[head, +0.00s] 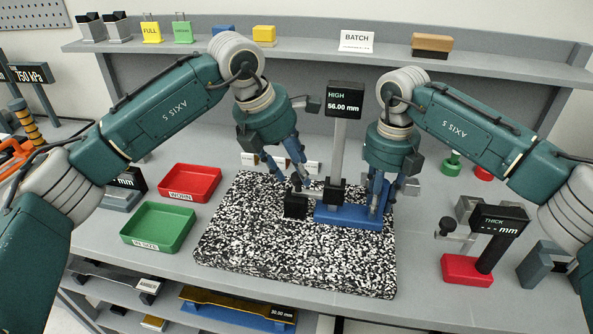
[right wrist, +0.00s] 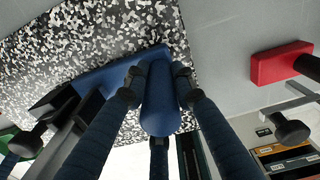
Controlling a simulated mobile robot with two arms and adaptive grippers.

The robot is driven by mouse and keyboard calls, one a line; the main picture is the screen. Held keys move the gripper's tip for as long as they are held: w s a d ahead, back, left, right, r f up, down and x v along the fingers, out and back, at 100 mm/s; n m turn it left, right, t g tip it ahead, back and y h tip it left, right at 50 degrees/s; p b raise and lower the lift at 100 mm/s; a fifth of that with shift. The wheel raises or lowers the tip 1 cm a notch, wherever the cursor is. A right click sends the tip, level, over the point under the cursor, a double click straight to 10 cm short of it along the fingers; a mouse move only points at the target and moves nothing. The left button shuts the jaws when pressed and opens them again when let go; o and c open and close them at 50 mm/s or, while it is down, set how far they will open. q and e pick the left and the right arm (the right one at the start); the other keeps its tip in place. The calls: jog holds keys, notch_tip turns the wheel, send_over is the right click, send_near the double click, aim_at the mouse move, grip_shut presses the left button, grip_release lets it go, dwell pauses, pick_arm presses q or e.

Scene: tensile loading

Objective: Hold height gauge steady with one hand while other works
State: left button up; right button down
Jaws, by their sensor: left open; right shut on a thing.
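The height gauge (head: 347,216) stands upright on the black-and-white speckled plate (head: 250,255). It has a blue base, a grey column and a black display reading "HIGH 56.00 mm". My right gripper (head: 379,200) is shut on the blue upright grip at the right end of its base; the right wrist view shows this rounded blue grip (right wrist: 160,105) between the fingers. My left gripper (head: 290,177) is open, just left of the column and above a small black block (head: 295,206) on the plate. Whether the left fingers touch anything is unclear.
A red tray (head: 190,183) labelled "WORN" and a green tray (head: 158,227) stand left of the plate. A red-based thickness gauge (head: 467,269) stands to the right. A shelf at the back holds a "BATCH" sign (head: 356,42). The plate's front is clear.

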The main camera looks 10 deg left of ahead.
pick_arm(q)
jog(key=shift+x, duration=0.9)
jog(key=shift+c, duration=0.6)
jog(key=c, duration=0.9)
notch_tip(320, 180, up, 10)
jog(key=shift+d+r, duration=0.1)
jog(key=shift+w, duration=0.1)
jog(key=o, duration=1)
